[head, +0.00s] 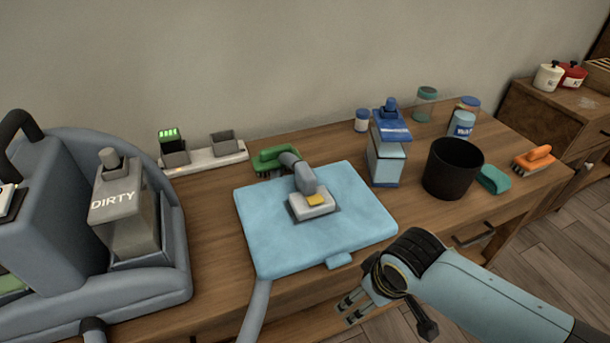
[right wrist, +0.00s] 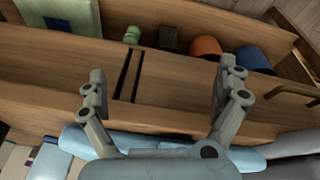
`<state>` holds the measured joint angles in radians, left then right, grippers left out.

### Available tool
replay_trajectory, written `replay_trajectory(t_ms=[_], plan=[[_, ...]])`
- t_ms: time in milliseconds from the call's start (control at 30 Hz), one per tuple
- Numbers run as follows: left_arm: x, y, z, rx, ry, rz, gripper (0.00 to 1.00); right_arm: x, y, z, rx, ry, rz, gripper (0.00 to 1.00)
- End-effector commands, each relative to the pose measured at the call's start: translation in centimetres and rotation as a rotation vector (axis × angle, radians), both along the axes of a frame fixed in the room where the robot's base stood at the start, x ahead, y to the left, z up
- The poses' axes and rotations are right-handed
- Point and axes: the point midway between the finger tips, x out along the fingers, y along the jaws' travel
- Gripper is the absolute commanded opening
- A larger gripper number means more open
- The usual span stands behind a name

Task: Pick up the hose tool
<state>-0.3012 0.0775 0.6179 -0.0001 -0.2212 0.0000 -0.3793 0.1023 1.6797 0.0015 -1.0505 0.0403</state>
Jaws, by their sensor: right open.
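The grey hose tool (head: 306,181), with a pale head and a yellow patch, lies on a light blue padded piece (head: 265,238) on the wooden table. My right gripper (head: 350,308) is low in the head view, at the table's front edge, below and to the right of the tool. It is apart from the tool. In the right wrist view my right gripper (right wrist: 155,95) is open, its fingers wide apart with nothing between them. The hose tool cannot be made out there. My left gripper is not in view.
A grey machine with a DIRTY tank (head: 125,205) stands at the left. A green brush (head: 272,160) lies behind the blue piece. A blue-capped bottle (head: 386,160), black bin (head: 452,168) and orange brush (head: 535,158) stand to the right. A drawer handle (head: 474,240) sits at the front.

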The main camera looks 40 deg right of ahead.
Motion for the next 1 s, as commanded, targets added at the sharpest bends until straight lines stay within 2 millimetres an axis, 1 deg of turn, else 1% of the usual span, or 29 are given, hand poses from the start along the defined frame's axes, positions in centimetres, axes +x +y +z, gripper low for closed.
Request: replay_trajectory(t_ms=[33,67,100,167,200,233,300,333,400,467,533,700,800,1000], plan=[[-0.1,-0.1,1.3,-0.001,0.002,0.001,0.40,2.0,0.2,4.3,0.001,-0.030,-0.006,1.00],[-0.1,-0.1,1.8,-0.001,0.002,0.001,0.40,3.3,0.3,6.3,0.003,-0.043,-0.017,1.00],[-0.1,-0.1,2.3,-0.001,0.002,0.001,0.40,5.2,0.3,8.6,0.007,-0.060,-0.037,1.00],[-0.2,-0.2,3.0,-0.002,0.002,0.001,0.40,8.2,0.4,11.7,0.017,-0.086,-0.072,1.00],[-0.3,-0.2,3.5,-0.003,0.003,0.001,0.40,10.1,0.4,13.8,0.023,-0.102,-0.097,1.00],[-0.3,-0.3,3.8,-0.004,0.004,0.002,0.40,11.6,0.3,15.2,0.029,-0.115,-0.116,1.00],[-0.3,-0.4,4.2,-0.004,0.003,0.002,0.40,14.5,0.3,17.7,0.042,-0.136,-0.159,1.00],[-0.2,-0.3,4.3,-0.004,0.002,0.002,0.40,15.5,0.2,18.2,0.047,-0.141,-0.175,1.00],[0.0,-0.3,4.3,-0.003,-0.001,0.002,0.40,17.4,0.1,18.8,0.056,-0.149,-0.203,1.00],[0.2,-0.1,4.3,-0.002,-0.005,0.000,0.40,18.4,0.0,18.8,0.061,-0.153,-0.218,1.00],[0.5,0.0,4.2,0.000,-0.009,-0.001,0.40,19.3,-0.1,18.3,0.065,-0.155,-0.229,1.00],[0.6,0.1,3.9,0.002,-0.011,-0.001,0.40,20.5,-0.4,15.6,0.066,-0.156,-0.232,1.00],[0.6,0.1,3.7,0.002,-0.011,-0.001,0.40,21.0,-0.5,14.4,0.065,-0.156,-0.231,1.00],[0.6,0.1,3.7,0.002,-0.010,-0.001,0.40,21.7,-0.7,13.0,0.065,-0.157,-0.230,1.00]])
